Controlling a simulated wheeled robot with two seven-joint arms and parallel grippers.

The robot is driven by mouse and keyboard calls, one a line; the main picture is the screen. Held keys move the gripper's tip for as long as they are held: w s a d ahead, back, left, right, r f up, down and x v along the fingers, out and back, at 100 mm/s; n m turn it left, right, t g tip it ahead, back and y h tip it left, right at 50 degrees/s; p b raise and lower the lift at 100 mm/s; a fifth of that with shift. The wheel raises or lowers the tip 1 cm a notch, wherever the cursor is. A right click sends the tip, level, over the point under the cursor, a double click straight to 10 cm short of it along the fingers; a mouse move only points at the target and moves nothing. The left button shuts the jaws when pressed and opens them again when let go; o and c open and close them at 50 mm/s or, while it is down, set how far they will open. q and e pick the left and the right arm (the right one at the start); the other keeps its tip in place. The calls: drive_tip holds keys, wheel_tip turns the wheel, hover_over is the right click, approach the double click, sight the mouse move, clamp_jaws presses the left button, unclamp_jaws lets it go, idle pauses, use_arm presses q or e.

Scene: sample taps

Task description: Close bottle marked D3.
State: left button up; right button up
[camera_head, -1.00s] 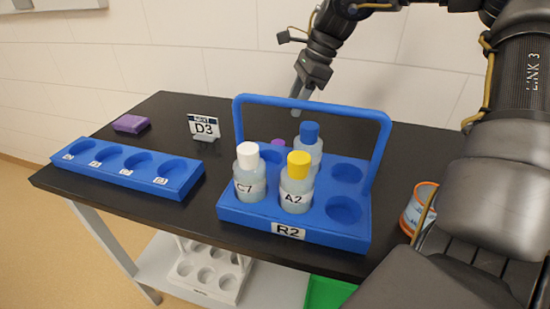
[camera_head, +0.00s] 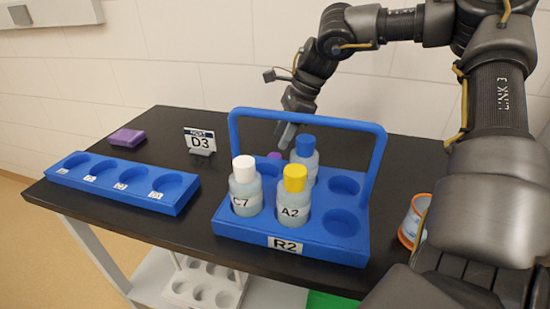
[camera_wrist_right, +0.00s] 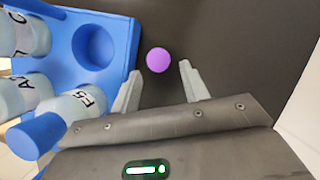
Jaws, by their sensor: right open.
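No bottle with a readable D3 label is in view. The only D3 marking I see is on a small card reading "NEXT D3" (camera_head: 200,141), standing on the black table. A round purple object (camera_head: 274,156), like a cap, shows behind the blue rack; most of it is hidden in the head view. In the right wrist view the purple disc (camera_wrist_right: 158,60) lies between and just beyond my fingertips, apart from them; I cannot tell what is under it. My right gripper (camera_wrist_right: 158,76) is open and empty, pointing down behind the rack (camera_head: 286,136). My left gripper is not in view.
The handled blue rack R2 (camera_head: 230,220) holds bottles C7 (camera_head: 245,192), white-capped, A2 (camera_head: 292,205), yellow-capped, and blue-capped E5 (camera_wrist_right: 72,110). Its handle arches beside my right gripper. An empty blue strip (camera_head: 110,195), a purple block (camera_head: 127,138) and an orange-rimmed cup (camera_head: 413,222) stand around.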

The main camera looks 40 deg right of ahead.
sight(274, 156)
drive_tip(key=x, duration=0.4)
drive_tip(key=shift+s+d+f, duration=0.1)
drive_tip(key=shift+s+f, duration=0.1)
drive_tip(key=shift+f, duration=0.3)
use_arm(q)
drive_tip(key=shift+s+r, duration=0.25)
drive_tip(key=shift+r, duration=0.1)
use_arm(e)
drive_tip(key=shift+f, duration=0.15)
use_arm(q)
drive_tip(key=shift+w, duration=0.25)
use_arm(e)
drive_tip(key=shift+w, duration=0.1)
drive_tip(key=c, duration=0.7)
drive_tip(key=shift+c, duration=0.2)
drive_tip(key=shift+r, duration=0.35)
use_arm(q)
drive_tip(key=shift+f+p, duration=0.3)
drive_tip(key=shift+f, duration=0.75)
use_arm(e)
wheel_tip(274, 156, up, 9)
drive_tip(key=shift+r, duration=0.15)
